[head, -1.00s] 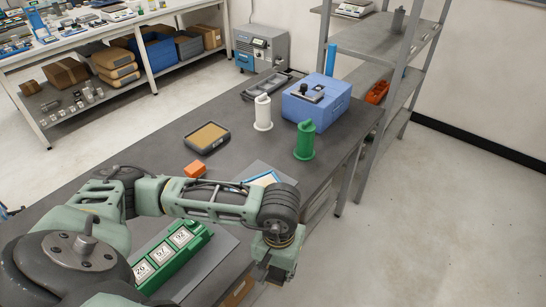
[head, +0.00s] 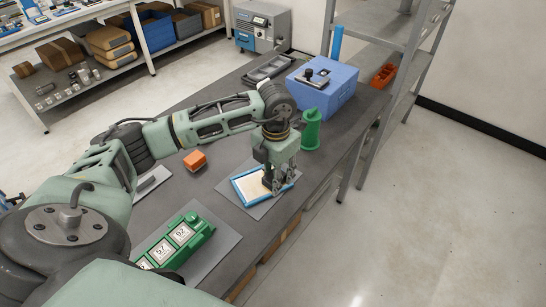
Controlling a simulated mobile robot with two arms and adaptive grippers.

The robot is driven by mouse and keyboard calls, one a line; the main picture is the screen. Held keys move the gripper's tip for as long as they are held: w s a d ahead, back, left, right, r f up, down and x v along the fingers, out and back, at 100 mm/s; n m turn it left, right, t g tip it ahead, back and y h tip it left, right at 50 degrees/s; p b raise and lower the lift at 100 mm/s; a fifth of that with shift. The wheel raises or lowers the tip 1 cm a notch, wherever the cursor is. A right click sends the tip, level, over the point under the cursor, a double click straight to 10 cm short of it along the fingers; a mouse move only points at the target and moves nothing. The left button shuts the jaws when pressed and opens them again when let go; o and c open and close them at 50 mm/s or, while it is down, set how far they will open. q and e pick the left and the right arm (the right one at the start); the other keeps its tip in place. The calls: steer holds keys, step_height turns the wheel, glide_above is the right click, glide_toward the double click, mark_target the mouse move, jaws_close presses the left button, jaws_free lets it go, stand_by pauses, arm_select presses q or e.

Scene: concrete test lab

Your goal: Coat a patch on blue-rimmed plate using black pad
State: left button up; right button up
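The blue-rimmed plate (head: 247,200) lies on a grey mat near the table's front edge. Its inside is pale cream. My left gripper (head: 274,184) points down over the plate's right part and hides some of it. I cannot tell whether its fingers hold anything or touch the plate. A dark flat piece with a black knob (head: 309,75) sits on the blue box (head: 335,92); I cannot tell whether it is the black pad. No other black pad is clearly visible. My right gripper is not in view.
A green holder with number tiles (head: 181,233) lies on another mat. An orange block (head: 195,160) sits behind the plate. A green spool (head: 311,130) stands beyond my gripper. A grey tray (head: 268,68) lies at the back. A metal shelf (head: 385,120) stands right.

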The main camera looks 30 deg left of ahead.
arm_select(q)
steer(key=w+a+r+n, duration=0.2)
steer(key=w+a+n, duration=0.1)
steer(key=n, duration=0.7)
step_height(320, 180, down, 5)
steer(key=b, duration=0.4)
steer(key=shift+d+f, duration=0.1)
steer(key=shift+f, duration=0.2)
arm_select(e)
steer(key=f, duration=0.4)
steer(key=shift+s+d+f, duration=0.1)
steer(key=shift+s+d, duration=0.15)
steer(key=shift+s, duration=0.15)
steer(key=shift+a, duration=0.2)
arm_select(q)
steer(key=shift+f+b, duration=0.55)
steer(key=shift+f, duration=0.15)
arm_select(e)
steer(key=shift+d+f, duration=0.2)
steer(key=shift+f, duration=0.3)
arm_select(q)
steer(key=shift+w, duration=0.1)
steer(key=shift+w+d+b, duration=0.25)
steer(key=shift+w+d, duration=0.2)
steer(key=shift+w, duration=0.45)
steer(key=shift+w+d+b, duration=0.25)
steer(key=shift+w+d, duration=0.2)
steer(key=shift+w, duration=0.4)
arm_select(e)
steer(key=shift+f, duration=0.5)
